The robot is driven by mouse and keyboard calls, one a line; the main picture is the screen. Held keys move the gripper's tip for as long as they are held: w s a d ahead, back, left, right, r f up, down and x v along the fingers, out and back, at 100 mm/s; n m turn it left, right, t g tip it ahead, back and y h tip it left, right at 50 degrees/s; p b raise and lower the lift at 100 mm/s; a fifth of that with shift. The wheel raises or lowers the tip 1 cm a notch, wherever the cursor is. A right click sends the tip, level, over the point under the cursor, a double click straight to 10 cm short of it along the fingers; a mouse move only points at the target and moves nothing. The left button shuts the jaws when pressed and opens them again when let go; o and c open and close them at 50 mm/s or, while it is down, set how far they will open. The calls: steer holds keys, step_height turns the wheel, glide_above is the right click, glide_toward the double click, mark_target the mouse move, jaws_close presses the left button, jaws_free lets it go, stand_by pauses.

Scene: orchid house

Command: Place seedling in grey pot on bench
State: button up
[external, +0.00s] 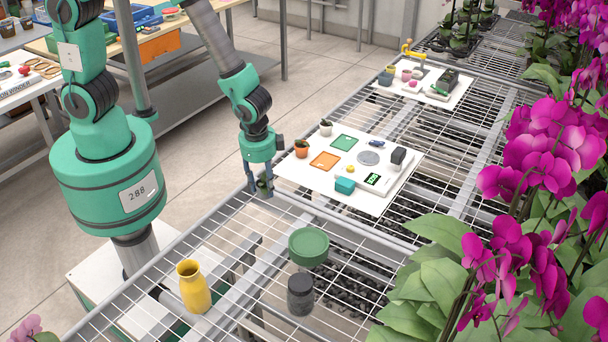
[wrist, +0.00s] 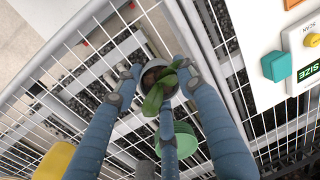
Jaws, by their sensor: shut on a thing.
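A seedling with broad green leaves (wrist: 157,98) stands in a grey pot (wrist: 143,66) between the fingers of my gripper (wrist: 158,85) in the wrist view. The fingers are shut around the pot. In the external view my gripper (external: 262,188) points down over the near-left edge of the wire-mesh bench (external: 232,222), left of a white board. There its fingers mostly hide the pot, and only a bit of green shows. I cannot tell whether the pot touches the mesh.
A yellow vase (external: 194,287), green round dish (external: 309,247) and dark jar (external: 300,294) stand nearer. Orchids (external: 535,150) crowd the right.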

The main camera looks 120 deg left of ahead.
steer(key=s+a+n, duration=0.2)
steer(key=a, duration=1.1)
steer(key=s+a+r+n, duration=0.1)
steer(key=s+a+n, duration=0.1)
steer(key=a, duration=1.1)
steer(key=s+a+r+n, duration=0.1)
steer(key=s+a+n, duration=0.2)
steer(key=a, duration=1)
steer(key=shift+n+g+h, duration=0.3)
steer(key=shift+g, duration=0.1)
steer(key=shift+f, duration=1.95)
steer(key=shift+f+b, duration=0.6)
steer(key=shift+f, duration=1.45)
steer(key=shift+f, duration=0.15)
